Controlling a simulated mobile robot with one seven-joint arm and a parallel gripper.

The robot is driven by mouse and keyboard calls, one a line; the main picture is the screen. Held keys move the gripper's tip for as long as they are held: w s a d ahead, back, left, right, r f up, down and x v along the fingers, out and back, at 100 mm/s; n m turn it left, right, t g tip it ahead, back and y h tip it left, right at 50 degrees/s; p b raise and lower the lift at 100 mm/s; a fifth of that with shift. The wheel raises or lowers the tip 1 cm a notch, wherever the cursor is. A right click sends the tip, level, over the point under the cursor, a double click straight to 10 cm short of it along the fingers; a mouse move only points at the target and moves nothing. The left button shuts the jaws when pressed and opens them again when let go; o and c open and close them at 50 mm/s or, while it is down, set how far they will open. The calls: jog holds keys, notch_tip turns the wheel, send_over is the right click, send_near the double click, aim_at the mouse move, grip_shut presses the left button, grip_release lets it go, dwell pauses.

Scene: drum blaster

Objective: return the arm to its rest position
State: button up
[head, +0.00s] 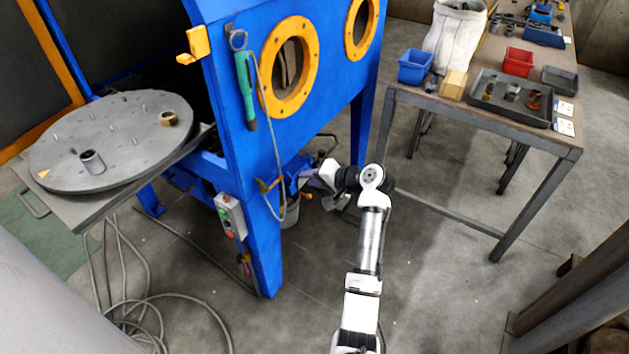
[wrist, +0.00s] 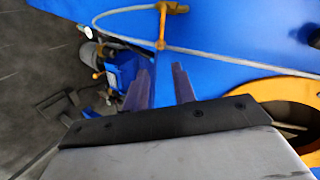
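My arm (head: 369,240) rises from the bottom of the head view, bends at an elbow-like joint and reaches left toward the blue blast cabinet (head: 225,70). My gripper (head: 301,182) is low in front of the cabinet, beside its front leg, and small in the head view. In the wrist view, the two fingers of my gripper (wrist: 162,86) stand apart with nothing between them. The blue cabinet panel (wrist: 235,60) lies beyond them. I cannot tell whether the fingertips touch the cabinet.
A turntable (head: 110,135) with pegs and rings stands left. A hose (head: 267,120) hangs down the cabinet front. A workbench (head: 480,118) with bins and a tray stands right. Cables (head: 135,310) lie on the floor. The floor between my arm and the bench is clear.

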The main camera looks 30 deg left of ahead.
jog(key=shift+d+r, duration=0.25)
jog(key=shift+d, duration=0.2)
